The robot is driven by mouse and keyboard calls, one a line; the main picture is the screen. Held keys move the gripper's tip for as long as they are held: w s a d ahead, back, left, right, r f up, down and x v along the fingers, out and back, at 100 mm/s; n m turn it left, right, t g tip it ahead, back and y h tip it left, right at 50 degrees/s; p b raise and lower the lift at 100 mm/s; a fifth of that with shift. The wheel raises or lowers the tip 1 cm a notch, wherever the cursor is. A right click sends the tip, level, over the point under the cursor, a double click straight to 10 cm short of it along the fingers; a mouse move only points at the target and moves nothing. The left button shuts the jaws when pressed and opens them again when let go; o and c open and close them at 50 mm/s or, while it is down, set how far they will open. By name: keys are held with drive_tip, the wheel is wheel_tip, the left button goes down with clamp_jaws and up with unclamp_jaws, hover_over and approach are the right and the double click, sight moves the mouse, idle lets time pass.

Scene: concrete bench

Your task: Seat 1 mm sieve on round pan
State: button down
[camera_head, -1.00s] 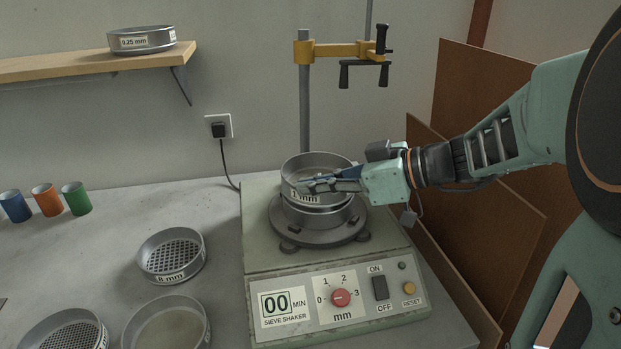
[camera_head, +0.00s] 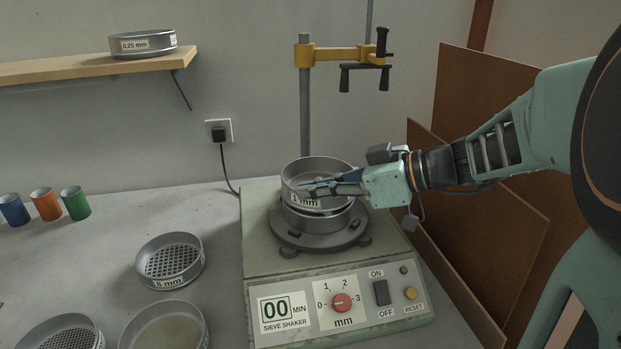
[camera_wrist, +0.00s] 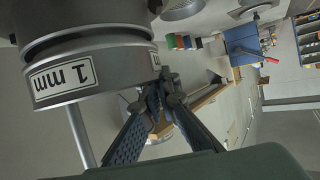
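The 1 mm sieve (camera_head: 300,198) is a grey metal ring with a white label. It is right above the round pan (camera_head: 318,222), which sits on the shaker's round plate (camera_head: 292,240). My gripper (camera_head: 318,187) comes from the right, shut on the sieve's wall. In the wrist view, which is upside down, the fingertips (camera_wrist: 166,92) meet at the edge of the sieve (camera_wrist: 105,72). The pan (camera_wrist: 75,15) shows there with a dark groove between the two. I cannot tell whether they touch all round.
The sieve shaker (camera_head: 345,310) has a front panel reading 00. A clamp (camera_head: 340,50) on a rod stands behind. An 8 mm sieve (camera_head: 170,282) and other round vessels lie at left front. Cups (camera_head: 46,204) stand far left. A 0.25 mm sieve (camera_head: 143,44) is on the shelf.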

drive_tip(key=shift+f+b, duration=0.5)
drive_tip(key=shift+b, duration=0.5)
idle(0.4)
drive_tip(key=c, duration=2.1)
unclamp_jaws()
drive_tip(key=v, duration=1.2)
